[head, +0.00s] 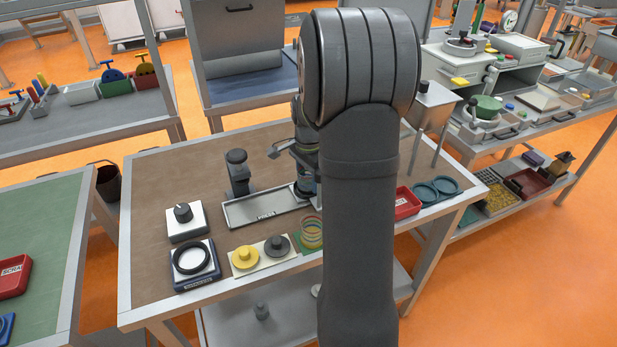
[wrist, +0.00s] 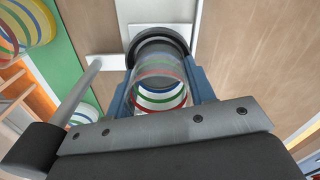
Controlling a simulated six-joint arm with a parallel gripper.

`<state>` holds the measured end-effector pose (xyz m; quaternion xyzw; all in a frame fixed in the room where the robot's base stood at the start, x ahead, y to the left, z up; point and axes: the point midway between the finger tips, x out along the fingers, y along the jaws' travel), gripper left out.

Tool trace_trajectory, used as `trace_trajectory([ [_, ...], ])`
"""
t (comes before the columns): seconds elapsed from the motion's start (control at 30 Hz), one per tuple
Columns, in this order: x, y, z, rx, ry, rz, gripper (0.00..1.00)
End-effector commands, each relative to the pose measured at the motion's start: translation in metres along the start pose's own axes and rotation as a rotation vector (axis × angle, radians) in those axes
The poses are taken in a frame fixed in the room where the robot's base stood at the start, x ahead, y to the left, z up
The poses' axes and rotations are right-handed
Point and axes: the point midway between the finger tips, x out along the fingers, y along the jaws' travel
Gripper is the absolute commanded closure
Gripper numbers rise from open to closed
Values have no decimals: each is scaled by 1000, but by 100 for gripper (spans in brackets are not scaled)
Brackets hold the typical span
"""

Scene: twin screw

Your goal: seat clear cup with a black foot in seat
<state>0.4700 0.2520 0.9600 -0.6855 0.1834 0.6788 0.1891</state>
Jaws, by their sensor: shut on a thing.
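My gripper (wrist: 163,92) is shut on the clear cup, its blue fingers on either side of it. The cup (wrist: 160,88) has red, white, green and blue bands, and its black foot (wrist: 158,46) points to the far end of the wrist view. White strips show around the foot; I cannot tell whether it touches anything. In the head view my gripper (head: 305,188) is partly hidden by my arm, near the right end of a pale tray (head: 240,214). A black ring (head: 194,259) sits on a labelled base at front left; I cannot tell whether this is the seat.
Banded clear pieces (head: 312,232) stand on a green mat at the front. Yellow and grey knobbed discs (head: 246,257) lie beside it. A white box with a black knob (head: 184,216), a dark upright tool (head: 238,172), a red bin (head: 407,203) and teal rings (head: 435,189) also occupy the table.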

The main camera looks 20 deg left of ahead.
Motion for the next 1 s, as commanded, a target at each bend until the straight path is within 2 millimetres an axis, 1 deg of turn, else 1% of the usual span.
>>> trace_trajectory([
  [0.03, 10, 3, 3, 0, -10, 13, 73],
  [0.83, 17, 3, 4, 1, -12, 11, 72],
  [0.87, 17, 3, 4, 1, -12, 10, 45],
  [0.9, 17, 3, 4, 1, -11, 10, 37],
  [0.97, 17, 3, 4, 1, -12, 11, 25],
  [1.0, 17, 3, 4, 1, -12, 12, 25],
])
